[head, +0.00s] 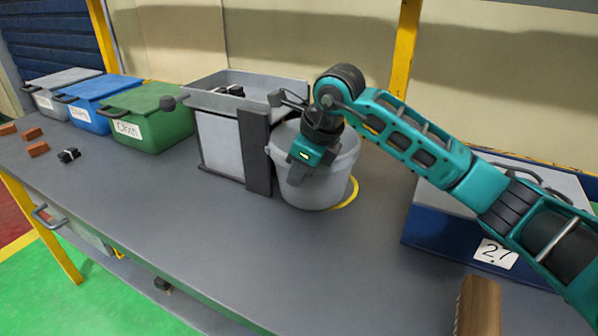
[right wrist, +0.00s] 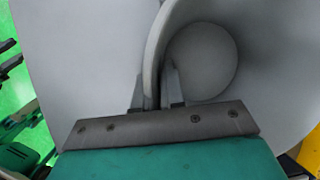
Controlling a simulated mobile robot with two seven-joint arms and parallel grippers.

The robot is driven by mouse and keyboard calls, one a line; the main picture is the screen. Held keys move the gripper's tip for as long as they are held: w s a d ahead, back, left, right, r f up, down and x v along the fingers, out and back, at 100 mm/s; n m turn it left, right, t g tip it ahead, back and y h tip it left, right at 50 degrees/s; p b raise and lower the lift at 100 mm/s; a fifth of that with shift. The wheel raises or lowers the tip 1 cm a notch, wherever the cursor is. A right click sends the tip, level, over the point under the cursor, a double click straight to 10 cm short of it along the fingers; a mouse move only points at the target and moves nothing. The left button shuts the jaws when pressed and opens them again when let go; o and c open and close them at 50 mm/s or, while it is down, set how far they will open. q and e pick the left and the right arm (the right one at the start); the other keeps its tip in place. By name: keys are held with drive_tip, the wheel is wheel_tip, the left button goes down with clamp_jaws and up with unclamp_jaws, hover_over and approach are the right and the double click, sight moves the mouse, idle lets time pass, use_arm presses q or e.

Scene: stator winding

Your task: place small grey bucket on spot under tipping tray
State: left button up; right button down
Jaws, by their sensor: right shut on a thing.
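The small grey bucket (head: 330,178) stands upright at the middle of the workbench, next to the tipping tray stand. A yellow ring marking (head: 352,193) shows on the bench around its lower right side; the rest of the ring is hidden by the bucket. The tipping tray (head: 240,92) sits on a grey stand left of the bucket, with small dark items in it. My right gripper (head: 296,176) is shut on the bucket's near rim. In the right wrist view the fingers (right wrist: 158,92) pinch the bucket wall (right wrist: 215,65). My left gripper is out of view.
Lidded green (head: 150,115), blue (head: 97,100) and grey (head: 62,88) bins stand at the back left. Orange blocks (head: 36,149) and a small black item (head: 69,155) lie on the left. A blue box (head: 440,222) and a brown block (head: 479,306) are on the right. The front middle of the bench is clear.

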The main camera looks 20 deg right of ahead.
drive_tip(key=shift+d+f, duration=0.15)
drive_tip(key=shift+f, duration=0.2)
drive_tip(key=shift+f, duration=0.15)
drive_tip(key=c, duration=1.2)
unclamp_jaws()
drive_tip(key=shift+r, duration=0.55)
drive_tip(key=v, duration=1.1)
drive_tip(key=shift+s+r+p, duration=0.1)
drive_tip(key=shift+p, duration=0.25)
